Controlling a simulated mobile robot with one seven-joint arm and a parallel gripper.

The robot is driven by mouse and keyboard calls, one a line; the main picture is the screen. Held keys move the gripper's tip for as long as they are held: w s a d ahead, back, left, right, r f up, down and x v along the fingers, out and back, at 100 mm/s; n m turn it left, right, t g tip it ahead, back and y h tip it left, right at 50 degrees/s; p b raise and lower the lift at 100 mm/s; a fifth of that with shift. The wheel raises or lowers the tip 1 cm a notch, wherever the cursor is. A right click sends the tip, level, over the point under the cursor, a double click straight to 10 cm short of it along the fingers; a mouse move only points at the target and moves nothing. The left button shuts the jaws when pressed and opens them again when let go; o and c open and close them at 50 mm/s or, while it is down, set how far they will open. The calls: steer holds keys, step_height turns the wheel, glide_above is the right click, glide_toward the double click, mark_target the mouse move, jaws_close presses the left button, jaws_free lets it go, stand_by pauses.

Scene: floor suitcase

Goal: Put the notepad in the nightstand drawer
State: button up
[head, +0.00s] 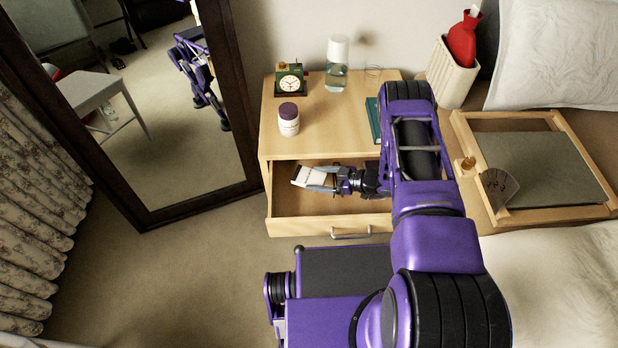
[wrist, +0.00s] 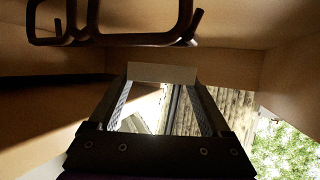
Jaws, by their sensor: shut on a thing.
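The nightstand drawer (head: 330,226) is pulled open at the front of the wooden nightstand (head: 270,143). My gripper (head: 318,180) reaches in from the right and is shut on the notepad (head: 307,178), a small whitish block at the left part of the drawer opening. In the wrist view, my two dark fingers (wrist: 162,95) point away from the camera, with a pale edge of the notepad (wrist: 162,73) between their tips. I cannot tell whether the notepad touches the drawer floor. My arm hides the drawer's right end.
On the nightstand top stand a clock (head: 290,82), a clear bottle (head: 337,65), a white jar with a dark lid (head: 289,119) and a teal book (head: 373,119). A mirror (head: 140,212) stands left, the bed with a wooden tray (head: 555,213) right. Dark loops (wrist: 140,38) show in the wrist view.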

mark_target(316, 179)
steer(key=a, duration=0.1)
steer(key=w+a, duration=0.1)
steer(key=a, duration=0.1)
steer(key=shift+w+f, duration=0.1)
steer(key=shift+f, duration=0.5)
steer(key=shift+f, duration=0.2)
steer(key=shift+f, duration=0.4)
steer(key=o, duration=1.2)
steer(key=shift+r, duration=0.1)
steer(key=shift+r, duration=0.35)
steer(key=p+v, duration=0.1)
steer(key=v, duration=1.1)
steer(key=shift+r, duration=0.2)
